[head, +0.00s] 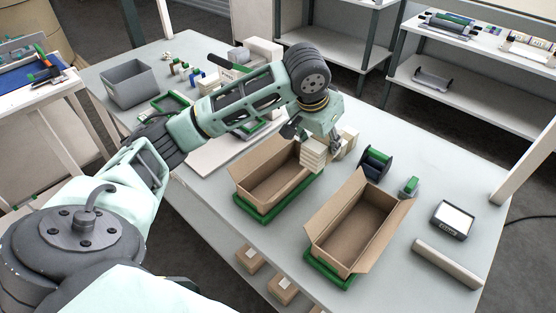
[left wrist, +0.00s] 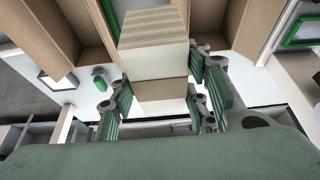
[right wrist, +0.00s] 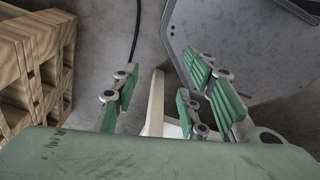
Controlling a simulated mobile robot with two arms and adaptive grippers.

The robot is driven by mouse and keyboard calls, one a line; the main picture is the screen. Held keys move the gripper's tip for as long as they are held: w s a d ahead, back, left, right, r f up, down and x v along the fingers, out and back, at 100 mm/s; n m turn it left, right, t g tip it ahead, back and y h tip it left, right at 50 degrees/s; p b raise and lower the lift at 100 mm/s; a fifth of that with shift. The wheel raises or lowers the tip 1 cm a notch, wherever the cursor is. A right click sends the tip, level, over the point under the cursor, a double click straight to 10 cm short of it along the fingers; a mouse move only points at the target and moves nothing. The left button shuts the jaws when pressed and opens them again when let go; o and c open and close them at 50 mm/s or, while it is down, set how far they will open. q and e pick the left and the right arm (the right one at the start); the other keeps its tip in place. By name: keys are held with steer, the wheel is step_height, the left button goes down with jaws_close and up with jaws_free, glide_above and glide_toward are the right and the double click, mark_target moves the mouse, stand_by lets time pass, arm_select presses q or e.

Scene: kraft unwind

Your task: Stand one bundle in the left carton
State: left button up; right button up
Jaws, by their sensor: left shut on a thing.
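My left gripper (head: 322,140) is shut on a bundle (head: 313,155), a cream stack of flat pieces with layered edges. It holds the bundle over the back right end of the left carton (head: 262,193), an open brown box on a green base. In the left wrist view the bundle (left wrist: 155,50) is between the finger pads, its layered face toward the top. How far it is above the carton is hard to tell. The right carton (head: 350,235) is open and looks empty. My right gripper (right wrist: 165,100) is open and empty in the right wrist view, outside the head view.
Other pale blocks (head: 346,139) stand just right of the held bundle. A dark dispenser (head: 376,163), a label printer (head: 452,219) and a long bar (head: 447,262) are on the table's right side. A grey bin (head: 128,84) stands at the far left.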

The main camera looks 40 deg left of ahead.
arm_select(q)
steer(key=w+a+f+p, duration=0.3)
steer(key=a+f+p, duration=0.1)
steer(key=a+f, duration=0.6)
steer(key=shift+w+a+f, duration=0.35)
steer(key=shift+w+f, duration=0.05)
arm_select(e)
steer(key=r, duration=0.4)
steer(key=shift+s+a+r, duration=0.1)
steer(key=shift+s+r, duration=0.15)
steer(key=shift+s, duration=0.05)
arm_select(q)
steer(key=shift+f, duration=0.6)
arm_select(e)
steer(key=shift+s, duration=0.1)
arm_select(q)
steer(key=o, duration=1.2)
